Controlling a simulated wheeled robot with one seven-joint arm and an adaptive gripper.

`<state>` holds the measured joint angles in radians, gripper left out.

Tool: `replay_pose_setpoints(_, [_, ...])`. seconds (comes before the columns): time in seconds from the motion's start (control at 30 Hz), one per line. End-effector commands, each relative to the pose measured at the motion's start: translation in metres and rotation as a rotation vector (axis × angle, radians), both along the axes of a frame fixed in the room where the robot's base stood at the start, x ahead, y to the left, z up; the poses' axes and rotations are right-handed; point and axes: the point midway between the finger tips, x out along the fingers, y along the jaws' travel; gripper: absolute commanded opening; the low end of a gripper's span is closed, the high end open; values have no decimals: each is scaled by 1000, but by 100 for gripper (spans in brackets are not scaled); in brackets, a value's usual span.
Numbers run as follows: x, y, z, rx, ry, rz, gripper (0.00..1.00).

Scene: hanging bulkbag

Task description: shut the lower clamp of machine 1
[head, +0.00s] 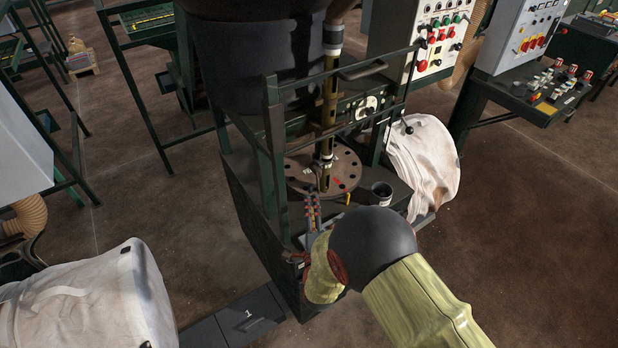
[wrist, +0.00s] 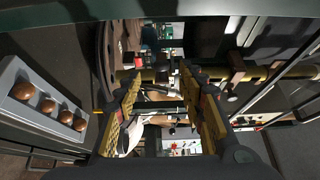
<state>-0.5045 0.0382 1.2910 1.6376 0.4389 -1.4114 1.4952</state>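Machine 1 is the dark green frame (head: 272,150) in the middle of the head view, behind a floor plate marked 1 (head: 248,313). A brass-coloured upright column (head: 327,100) rises from its round drilled plate (head: 345,165). A pale and dark collar (head: 323,158) low on the column seems to be the lower clamp; I cannot tell if it is open. My gripper (head: 312,208) is in front of the plate, lower than the collar. In the wrist view my gripper (wrist: 160,80) has its yellow-padded fingers wide apart, with nothing held. The column (wrist: 262,75) lies sideways beyond the fingers.
A frame rail (head: 345,75) crosses in front of the column. Another white bag (head: 90,300) is at lower left. A grey strip with brown knobs (wrist: 45,100) is left in the wrist view.

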Motion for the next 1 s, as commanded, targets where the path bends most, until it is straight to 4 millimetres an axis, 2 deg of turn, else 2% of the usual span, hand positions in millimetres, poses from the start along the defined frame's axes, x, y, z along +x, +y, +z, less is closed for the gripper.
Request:
replay_pose_setpoints(0.17, [14,0,0,4,-2,-3,40])
replay_pose_setpoints(0.4, [52,3,0,3,-2,-2,40])
replay_pose_setpoints(0.6, [72,5,0,2,-1,-1,40])
replay_pose_setpoints(0.97, [77,5,0,1,-1,0,40])
replay_pose_setpoints(1.0, [77,5,0,2,-1,0,38])
